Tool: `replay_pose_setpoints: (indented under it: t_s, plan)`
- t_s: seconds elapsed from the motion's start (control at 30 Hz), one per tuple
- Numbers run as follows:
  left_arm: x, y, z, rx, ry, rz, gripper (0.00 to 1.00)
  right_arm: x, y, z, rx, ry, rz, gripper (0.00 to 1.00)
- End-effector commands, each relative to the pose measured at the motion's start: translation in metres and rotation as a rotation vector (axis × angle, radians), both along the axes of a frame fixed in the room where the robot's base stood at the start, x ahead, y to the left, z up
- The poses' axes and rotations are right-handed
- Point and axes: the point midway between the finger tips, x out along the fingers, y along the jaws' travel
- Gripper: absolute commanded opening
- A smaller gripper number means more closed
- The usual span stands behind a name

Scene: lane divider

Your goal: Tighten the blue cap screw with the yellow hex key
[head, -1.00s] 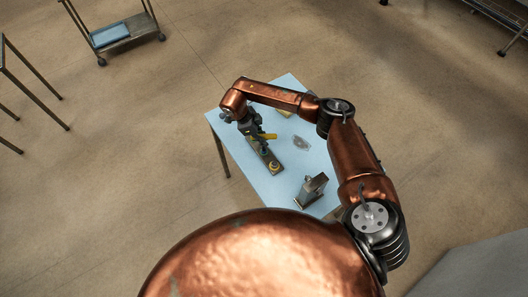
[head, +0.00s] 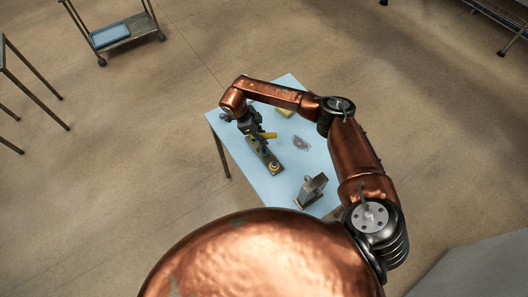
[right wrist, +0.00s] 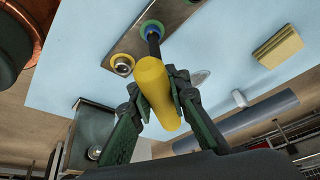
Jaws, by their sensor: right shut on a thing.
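The yellow hex key (right wrist: 155,90) has a thick yellow handle and a dark shaft. My right gripper (right wrist: 160,98) is shut on the handle; it also shows in the head view (head: 258,140), above the plate. In the right wrist view the shaft runs to the blue-ringed cap screw (right wrist: 150,25) on the metal plate (right wrist: 128,43). The tip meets the screw there, but whether it is fully seated is hidden. A yellow-ringed screw (right wrist: 122,64) sits beside it on the plate. The left gripper is not in view.
The plate lies on a light blue table (head: 232,134). A metal block (head: 311,190) stands near the table's front right. A yellow sponge-like block (head: 285,112) and a clear grey item (head: 301,143) lie farther right. A cart (head: 120,32) stands off at the back left.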

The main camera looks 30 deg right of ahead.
Motion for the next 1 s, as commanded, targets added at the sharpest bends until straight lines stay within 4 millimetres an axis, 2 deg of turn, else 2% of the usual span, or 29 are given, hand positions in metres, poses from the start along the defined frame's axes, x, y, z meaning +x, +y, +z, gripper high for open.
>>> replay_pose_setpoints:
  t_s: [0.8, 1.0]
  plan:
    - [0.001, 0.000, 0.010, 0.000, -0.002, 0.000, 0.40, 0.000, 0.000, 0.021, 0.000, 0.000, 0.001, 0.00]
    - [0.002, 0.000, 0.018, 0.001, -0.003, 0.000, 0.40, 0.001, 0.000, 0.034, -0.001, -0.002, 0.001, 0.00]
